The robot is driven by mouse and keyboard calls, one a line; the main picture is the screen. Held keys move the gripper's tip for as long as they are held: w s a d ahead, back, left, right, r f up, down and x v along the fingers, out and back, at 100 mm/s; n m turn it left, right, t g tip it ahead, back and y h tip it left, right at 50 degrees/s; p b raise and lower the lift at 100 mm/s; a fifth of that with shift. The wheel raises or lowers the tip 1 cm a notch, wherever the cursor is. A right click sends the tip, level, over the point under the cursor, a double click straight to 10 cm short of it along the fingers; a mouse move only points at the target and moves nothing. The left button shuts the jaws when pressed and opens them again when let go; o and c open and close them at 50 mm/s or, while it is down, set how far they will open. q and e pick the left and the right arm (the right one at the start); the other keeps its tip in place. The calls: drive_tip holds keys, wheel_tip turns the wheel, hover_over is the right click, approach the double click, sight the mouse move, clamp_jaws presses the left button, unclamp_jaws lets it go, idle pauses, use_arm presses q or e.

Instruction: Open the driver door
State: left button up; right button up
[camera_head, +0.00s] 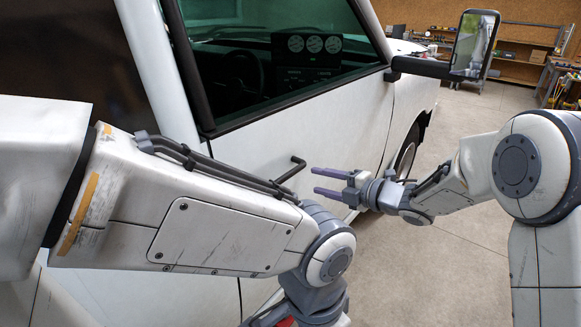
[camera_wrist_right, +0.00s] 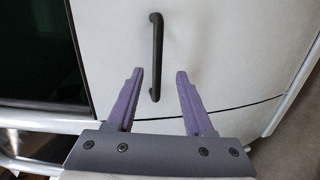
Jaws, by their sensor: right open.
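The white driver door (camera_head: 330,125) of the pickup is closed, with a dark window above it. Its black bar handle (camera_head: 291,170) stands out from the door panel in the head view, partly hidden behind my left arm. My right gripper (camera_head: 318,180) is open, its two purple fingers pointing left, just right of the handle. In the right wrist view the handle (camera_wrist_right: 155,55) runs upright ahead of the spread fingers (camera_wrist_right: 158,75), its lower end between the fingertips. No contact shows.
The side mirror (camera_head: 474,45) sticks out at the upper right. The front wheel (camera_head: 407,152) is behind my right gripper. Open concrete floor (camera_head: 460,120) lies to the right, with shelves (camera_head: 525,60) at the back wall.

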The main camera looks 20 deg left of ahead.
sight(291, 176)
drive_tip(key=shift+n+g, duration=0.3)
drive_tip(key=shift+n, duration=0.2)
drive_tip(key=p+x, duration=0.1)
drive_tip(key=x, duration=0.2)
drive_tip(key=p+x, duration=0.1)
drive_tip(key=x, duration=0.2)
drive_tip(key=p+x, duration=0.2)
drive_tip(key=x, duration=0.1)
drive_tip(key=shift+s+a+r, duration=0.15)
drive_tip(key=shift+a+r, duration=0.05)
drive_tip(key=shift+a, duration=0.35)
drive_tip(key=shift+a+f, duration=0.1)
drive_tip(key=shift+a, duration=0.15)
clamp_jaws()
